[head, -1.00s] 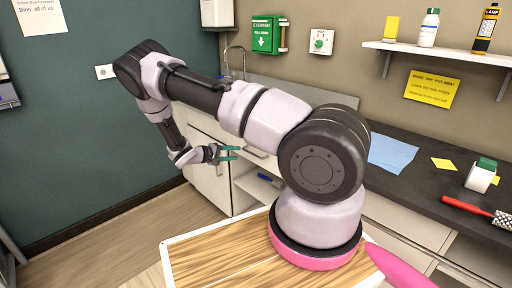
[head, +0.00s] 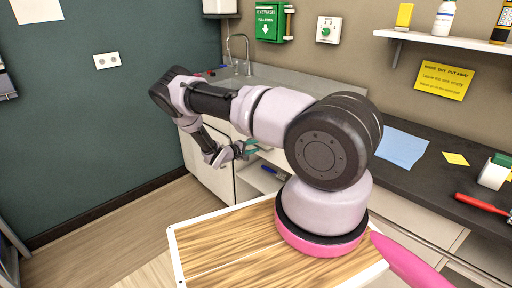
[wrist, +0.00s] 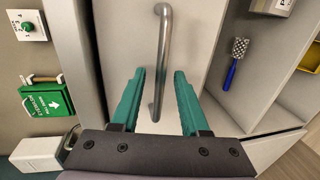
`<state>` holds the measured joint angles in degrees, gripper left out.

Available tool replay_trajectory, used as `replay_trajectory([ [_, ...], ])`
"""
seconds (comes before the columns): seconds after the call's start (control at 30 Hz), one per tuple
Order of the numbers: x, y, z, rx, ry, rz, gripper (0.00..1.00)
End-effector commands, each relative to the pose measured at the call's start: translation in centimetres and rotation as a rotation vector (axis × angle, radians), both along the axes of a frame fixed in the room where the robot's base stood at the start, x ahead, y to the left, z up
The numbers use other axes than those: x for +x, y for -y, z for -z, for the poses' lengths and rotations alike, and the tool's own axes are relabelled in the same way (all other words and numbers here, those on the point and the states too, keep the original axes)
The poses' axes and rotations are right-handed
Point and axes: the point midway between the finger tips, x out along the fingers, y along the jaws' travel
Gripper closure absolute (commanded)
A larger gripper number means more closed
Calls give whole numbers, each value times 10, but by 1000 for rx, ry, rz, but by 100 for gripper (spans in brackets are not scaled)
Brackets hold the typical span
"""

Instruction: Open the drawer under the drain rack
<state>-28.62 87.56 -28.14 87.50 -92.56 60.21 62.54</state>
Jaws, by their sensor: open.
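A pale drawer front (wrist: 205,40) with a metal bar handle (wrist: 161,50) fills the middle of the wrist view, below the grey worktop edge. My gripper (wrist: 158,72) is open, its two green fingers pointing at the drawer front, one on each side of the bar. Nothing is held; I cannot tell whether the fingers touch the bar. In the head view my gripper (head: 254,147) is at the cabinet front under the worktop, and my arm hides most of the drawer. The drawer looks shut. No drain rack is clearly visible.
An open shelf beneath the drawer holds a brush with a blue handle (wrist: 232,70). A sink tap (head: 238,50) stands at the back of the worktop (head: 300,85). A wooden-topped surface (head: 225,245) is around my arm's base. Floor (head: 110,235) is clear at left.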

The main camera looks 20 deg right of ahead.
Motion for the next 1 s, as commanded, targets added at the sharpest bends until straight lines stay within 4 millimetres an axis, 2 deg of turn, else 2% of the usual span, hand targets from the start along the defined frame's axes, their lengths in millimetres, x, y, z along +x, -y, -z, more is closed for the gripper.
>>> replay_trajectory([
  [0.37,3,6,2,0,0,-1,55],
  [0.5,2,6,2,1,0,-1,100],
  [1.0,2,6,2,1,0,0,100],
])
